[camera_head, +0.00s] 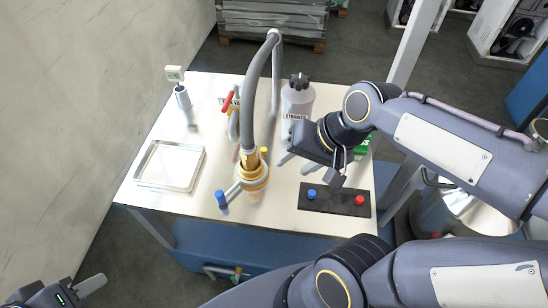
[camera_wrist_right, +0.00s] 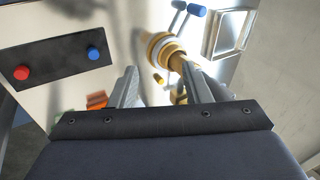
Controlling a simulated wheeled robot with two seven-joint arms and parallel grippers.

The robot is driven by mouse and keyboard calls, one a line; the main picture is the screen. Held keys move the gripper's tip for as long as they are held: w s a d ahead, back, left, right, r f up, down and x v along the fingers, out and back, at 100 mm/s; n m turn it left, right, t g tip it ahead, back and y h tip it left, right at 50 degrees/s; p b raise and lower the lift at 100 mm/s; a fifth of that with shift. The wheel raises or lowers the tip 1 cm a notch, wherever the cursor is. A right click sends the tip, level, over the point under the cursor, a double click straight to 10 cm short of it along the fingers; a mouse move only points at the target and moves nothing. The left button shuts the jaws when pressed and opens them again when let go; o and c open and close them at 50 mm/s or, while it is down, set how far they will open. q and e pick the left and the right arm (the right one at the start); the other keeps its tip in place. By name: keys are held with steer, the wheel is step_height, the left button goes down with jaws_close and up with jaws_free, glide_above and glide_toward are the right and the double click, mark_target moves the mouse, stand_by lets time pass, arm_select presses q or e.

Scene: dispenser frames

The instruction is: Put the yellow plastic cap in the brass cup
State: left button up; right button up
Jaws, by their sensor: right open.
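A small yellow piece that looks like the cap (camera_head: 264,150) shows just behind and right of the ringed brass piece, which I take for the brass cup (camera_head: 253,181). In the right wrist view, the yellow cap (camera_wrist_right: 159,78) appears between the fingers, beside the brass (camera_wrist_right: 160,45). I cannot tell whether they touch. My right gripper (camera_head: 312,164) is open and empty, to the right of the cap and apart from it. My left gripper (camera_head: 85,288) is at the lower left corner, away from the table; only part of it shows.
A thick grey hose (camera_head: 250,95) rises over the brass. A blue-ended handle (camera_head: 221,198) sticks out near it. A black plate (camera_head: 334,200) bears blue and red caps. A metal tray (camera_head: 170,165) lies left, with clear table around.

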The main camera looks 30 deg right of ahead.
steer(key=w+d+f+m+g+h, duration=0.1)
steer(key=w+d+f+m+g, duration=0.15)
steer(key=w+m, duration=0.65)
steer(key=m+g+h, duration=0.2)
steer(key=m+h, duration=0.1)
steer(key=m, duration=0.3)
glide_toward(264, 149)
steer(key=shift+s+d+f, duration=0.25)
steer(key=shift+d+f, duration=0.05)
steer(key=shift+w+f+m, duration=0.1)
steer(key=shift+f+m, duration=0.2)
steer(key=shift+f, duration=0.05)
steer(key=f, duration=0.2)
steer(key=f+p, duration=0.1)
steer(key=f, duration=0.4)
steer(key=shift+a+f+p, duration=0.15)
steer(key=shift+a+p, duration=0.15)
steer(key=shift+a, duration=0.1)
jaws_close()
